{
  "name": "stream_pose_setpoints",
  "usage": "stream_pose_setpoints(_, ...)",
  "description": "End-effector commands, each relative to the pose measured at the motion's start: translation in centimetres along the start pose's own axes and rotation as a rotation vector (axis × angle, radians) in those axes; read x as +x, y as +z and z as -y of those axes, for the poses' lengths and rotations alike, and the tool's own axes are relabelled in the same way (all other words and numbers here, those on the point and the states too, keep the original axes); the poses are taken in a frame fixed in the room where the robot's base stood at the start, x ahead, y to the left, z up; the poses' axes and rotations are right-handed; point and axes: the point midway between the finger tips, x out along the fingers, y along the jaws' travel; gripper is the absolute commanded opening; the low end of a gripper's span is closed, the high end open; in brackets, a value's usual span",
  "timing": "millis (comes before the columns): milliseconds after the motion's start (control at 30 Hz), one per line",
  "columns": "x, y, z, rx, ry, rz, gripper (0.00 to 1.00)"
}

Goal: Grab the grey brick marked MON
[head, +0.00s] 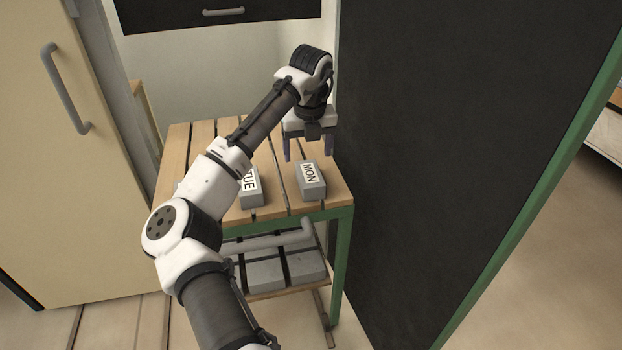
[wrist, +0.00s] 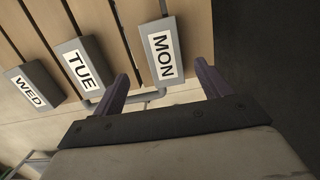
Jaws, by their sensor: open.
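The grey brick marked MON (head: 311,182) lies on the slatted wooden top of a small table, near its front right corner. In the wrist view the MON brick (wrist: 161,51) lies ahead of my gripper (wrist: 161,84), roughly in line with the gap between the two fingers. My gripper (head: 307,150) is open and empty, pointing down just above and behind the brick in the head view. I see no contact between the fingers and the brick.
A grey TUE brick (head: 251,188) lies left of MON, partly behind my arm. A WED brick (wrist: 34,86) shows in the wrist view. A dark panel (head: 440,150) stands close on the right. More grey bricks (head: 305,265) lie on the lower shelf.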

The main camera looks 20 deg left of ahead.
Motion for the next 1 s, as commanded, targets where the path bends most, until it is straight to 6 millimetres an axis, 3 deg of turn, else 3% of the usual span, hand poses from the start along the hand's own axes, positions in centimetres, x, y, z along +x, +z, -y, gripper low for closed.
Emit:
stream_pose_setpoints(100, 1.9, 0.0, 0.0, -0.001, 0.0, 0.0, 0.76)
stream_pose_setpoints(367, 3.8, -0.1, 0.2, -0.001, -0.001, 0.002, 0.76)
stream_pose_setpoints(633, 7.6, -0.6, 0.6, -0.001, -0.001, 0.002, 0.76)
stream_pose_setpoints(933, 8.4, -0.6, 0.6, -0.001, -0.002, 0.003, 0.76)
stream_pose_setpoints(1000, 8.3, -0.6, 0.6, -0.001, -0.002, 0.003, 0.7)
